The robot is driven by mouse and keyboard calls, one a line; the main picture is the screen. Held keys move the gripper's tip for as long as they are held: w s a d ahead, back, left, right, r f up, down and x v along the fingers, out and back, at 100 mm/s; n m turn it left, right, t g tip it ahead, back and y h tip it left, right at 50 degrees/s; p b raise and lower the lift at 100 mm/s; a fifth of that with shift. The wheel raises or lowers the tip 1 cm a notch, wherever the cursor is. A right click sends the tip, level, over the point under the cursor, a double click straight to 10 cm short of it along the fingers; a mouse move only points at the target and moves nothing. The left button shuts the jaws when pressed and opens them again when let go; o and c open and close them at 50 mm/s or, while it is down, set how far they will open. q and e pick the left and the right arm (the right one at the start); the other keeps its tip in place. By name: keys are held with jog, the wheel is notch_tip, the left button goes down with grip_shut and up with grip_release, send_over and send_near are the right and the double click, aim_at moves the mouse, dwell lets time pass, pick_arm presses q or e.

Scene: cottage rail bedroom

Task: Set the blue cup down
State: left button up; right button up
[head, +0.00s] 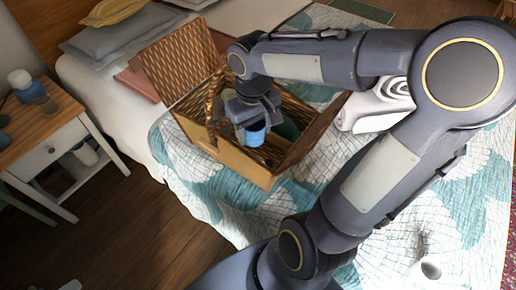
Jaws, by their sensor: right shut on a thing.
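The blue cup (254,136) hangs under my right gripper (249,118), which is shut on it. Gripper and cup are over the open wicker picnic basket (240,170), within the outline of its opening. I cannot tell whether the cup touches the basket floor. The basket's lid (180,68) stands raised at the back left. A dark green thing (288,128) shows inside the basket, to the right of the cup. My gripper hides part of the basket's inside. My left gripper is not in view.
The basket stands on a bed with a white and teal quilt (212,205). A rolled white towel (372,112) lies right of it.

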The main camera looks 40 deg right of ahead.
send_near(258, 157)
jog(key=shift+f+b, duration=0.6)
jog(key=shift+b, duration=0.15)
jog(key=shift+f+b, duration=0.4)
jog(key=shift+f, duration=2.1)
jog(key=shift+f, duration=0.2)
jog(key=o, duration=1)
jog(key=shift+r, duration=0.1)
